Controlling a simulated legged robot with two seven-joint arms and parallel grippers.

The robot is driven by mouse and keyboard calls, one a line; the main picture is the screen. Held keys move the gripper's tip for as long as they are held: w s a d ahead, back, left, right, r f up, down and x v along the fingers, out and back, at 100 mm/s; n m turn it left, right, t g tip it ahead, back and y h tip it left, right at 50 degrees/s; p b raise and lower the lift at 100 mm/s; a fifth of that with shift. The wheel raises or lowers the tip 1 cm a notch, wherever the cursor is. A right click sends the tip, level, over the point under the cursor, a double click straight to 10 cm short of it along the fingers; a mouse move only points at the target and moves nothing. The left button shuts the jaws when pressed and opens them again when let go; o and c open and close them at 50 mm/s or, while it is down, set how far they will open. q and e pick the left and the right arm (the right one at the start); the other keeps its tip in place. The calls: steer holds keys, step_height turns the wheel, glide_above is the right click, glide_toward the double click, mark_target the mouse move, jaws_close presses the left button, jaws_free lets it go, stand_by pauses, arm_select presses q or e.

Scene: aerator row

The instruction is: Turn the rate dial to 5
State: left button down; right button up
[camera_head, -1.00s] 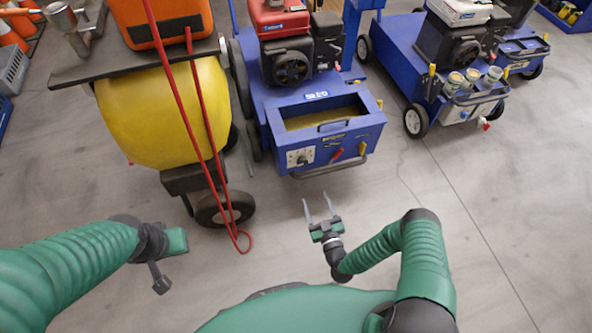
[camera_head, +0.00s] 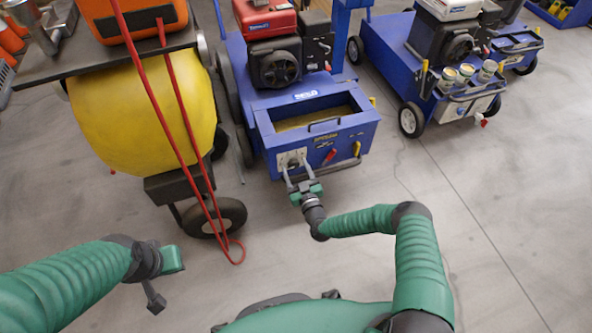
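The rate dial sits on a pale square plate (camera_head: 292,158) at the left of the front panel of the blue aerator (camera_head: 340,138). The dial itself is too small and too covered by my fingers for me to read its setting. My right gripper (camera_head: 293,170) is in front of this plate, its two fingers apart and reaching up to it, one to each side of the dial area. I cannot tell whether the fingers touch the dial. My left gripper (camera_head: 172,262) is at the lower left, far from the aerator; its fingers do not show clearly.
A red lever (camera_head: 330,155) and a yellow-handled part (camera_head: 357,148) are on the same panel, right of the plate. A yellow drum machine (camera_head: 140,118) with red hoses stands at left. Another blue machine (camera_head: 400,75) stands at right. The floor in front is clear.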

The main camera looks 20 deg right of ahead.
steer(key=c, duration=0.5)
jaws_close()
